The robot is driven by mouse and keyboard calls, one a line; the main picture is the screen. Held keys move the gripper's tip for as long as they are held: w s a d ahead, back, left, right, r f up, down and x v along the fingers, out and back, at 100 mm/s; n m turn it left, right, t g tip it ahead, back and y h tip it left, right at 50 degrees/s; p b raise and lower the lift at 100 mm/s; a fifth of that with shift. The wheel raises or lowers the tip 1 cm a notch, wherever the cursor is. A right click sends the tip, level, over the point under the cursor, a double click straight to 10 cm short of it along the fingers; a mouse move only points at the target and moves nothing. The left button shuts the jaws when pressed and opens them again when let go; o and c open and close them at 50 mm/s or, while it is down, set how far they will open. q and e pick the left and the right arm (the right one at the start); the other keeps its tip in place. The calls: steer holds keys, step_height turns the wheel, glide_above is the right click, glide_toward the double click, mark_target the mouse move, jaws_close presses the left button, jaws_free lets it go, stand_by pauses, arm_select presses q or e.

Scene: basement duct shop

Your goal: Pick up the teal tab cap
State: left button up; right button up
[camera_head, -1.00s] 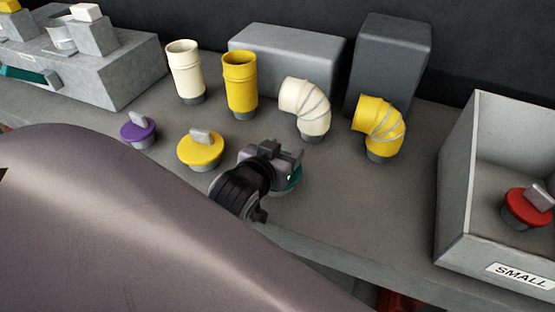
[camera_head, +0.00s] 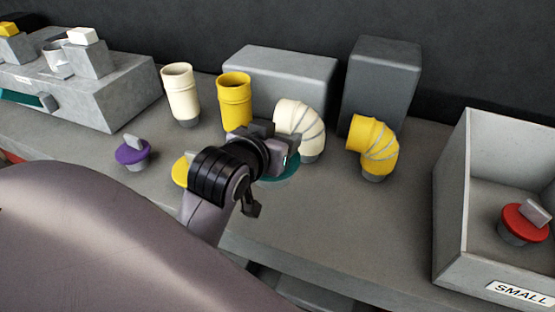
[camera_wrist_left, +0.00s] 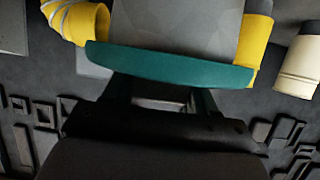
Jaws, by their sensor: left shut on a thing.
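My left gripper (camera_head: 276,152) is shut on the teal tab cap (camera_head: 284,169). The cap is mostly hidden behind the gripper in the head view; only part of its teal rim shows, in front of the cream elbow. In the left wrist view the teal disc (camera_wrist_left: 170,66) spans the middle, just beyond the gripper (camera_wrist_left: 160,100), with a grey part beyond it. The cap appears raised off the bench. My right gripper is not in view.
A yellow cap (camera_head: 179,171) is partly hidden behind my left arm; a purple cap (camera_head: 132,153) stands left. Cream (camera_head: 181,92) and yellow (camera_head: 234,95) ducts and cream (camera_head: 300,120) and yellow (camera_head: 374,142) elbows stand behind. The SMALL bin (camera_head: 452,200) holds a red cap (camera_head: 521,222).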

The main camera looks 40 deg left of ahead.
arm_select(q)
step_height(320, 180, up, 8)
steer(key=shift+f, duration=0.1)
steer(key=shift+r+b, duration=0.95)
steer(key=shift+r, duration=0.45)
